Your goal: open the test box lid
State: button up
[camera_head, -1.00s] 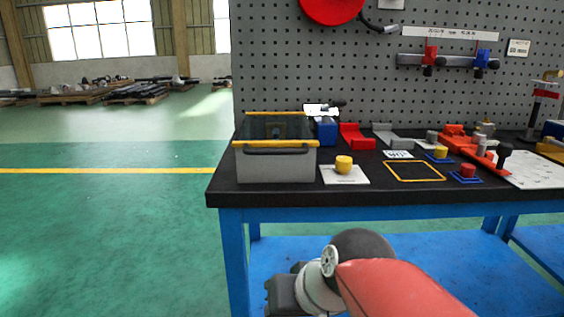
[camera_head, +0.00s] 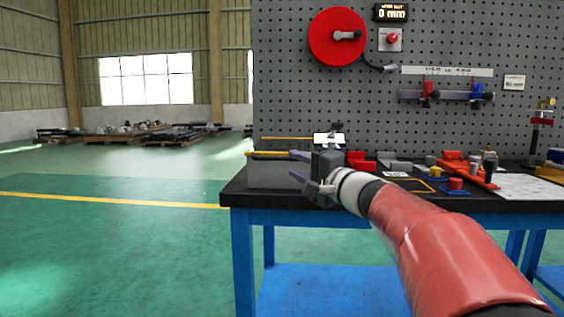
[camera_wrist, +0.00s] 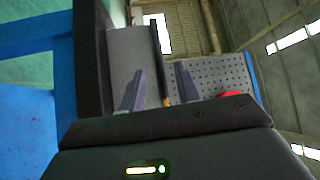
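The test box (camera_head: 270,176) is a grey box with yellow edging along its top, at the left end of the black table. The head camera sees its top (camera_head: 275,153) nearly edge-on, with no raised lid visible. My gripper (camera_head: 293,165) is in front of the box's right part, fingers pointing left. The box's front handle is not clearly visible. I cannot tell whether a finger touches the box.
The black table (camera_head: 290,207) has a pegboard (camera_head: 360,100) behind it with a red reel (camera_head: 337,37). Red blocks (camera_head: 361,161), a yellow-outlined area (camera_head: 413,185) and small parts lie right of the box.

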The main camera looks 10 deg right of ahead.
aim_at(284, 160)
jog(key=p+x, duration=0.1)
jog(key=x, duration=0.5)
jog(key=shift+s, duration=0.1)
grip_shut()
